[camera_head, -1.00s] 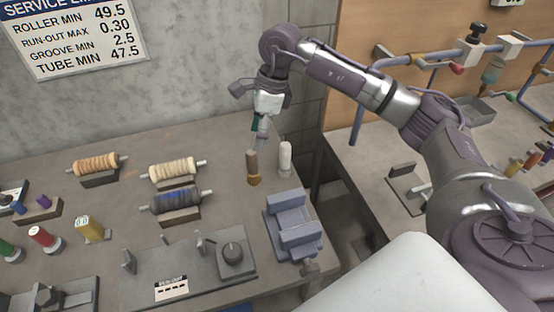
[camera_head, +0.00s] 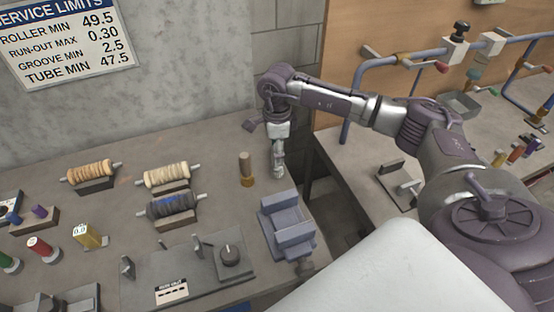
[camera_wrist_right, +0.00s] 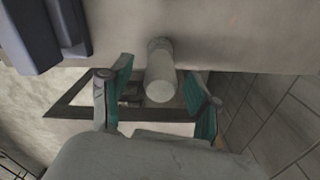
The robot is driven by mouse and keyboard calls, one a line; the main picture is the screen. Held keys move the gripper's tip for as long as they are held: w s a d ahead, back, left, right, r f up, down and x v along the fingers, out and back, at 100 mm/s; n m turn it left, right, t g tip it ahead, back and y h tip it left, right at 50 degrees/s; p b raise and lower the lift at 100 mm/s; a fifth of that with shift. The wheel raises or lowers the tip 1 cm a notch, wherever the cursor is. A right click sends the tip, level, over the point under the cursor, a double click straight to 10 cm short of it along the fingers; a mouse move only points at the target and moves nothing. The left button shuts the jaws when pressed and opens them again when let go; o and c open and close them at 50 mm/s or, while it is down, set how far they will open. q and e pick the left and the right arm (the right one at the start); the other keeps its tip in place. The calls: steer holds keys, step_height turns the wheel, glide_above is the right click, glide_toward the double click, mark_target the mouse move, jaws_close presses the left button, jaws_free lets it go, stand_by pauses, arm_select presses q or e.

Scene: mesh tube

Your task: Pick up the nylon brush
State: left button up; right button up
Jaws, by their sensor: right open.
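I take the nylon brush to be the pale, off-white upright cylinder, which shows best in the right wrist view (camera_wrist_right: 160,80). There it stands between the two teal-padded fingers of my right gripper (camera_wrist_right: 161,92). The fingers are open, with a gap on each side of it. In the head view my right gripper (camera_head: 279,158) is lowered over the cylinder at the table's right end and hides most of it. My left gripper is out of view.
A blue-grey block fixture (camera_head: 288,228) stands in front of the gripper. Rollers on stands (camera_head: 168,177) lie to the left, and a grey plate with a knob (camera_head: 190,265) is at the front. The table's right edge and a gap are close by.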

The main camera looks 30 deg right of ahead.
steer(key=shift+f, duration=1.4)
jaws_close()
steer(key=shift+w+r, duration=0.1)
steer(key=shift+r, duration=0.1)
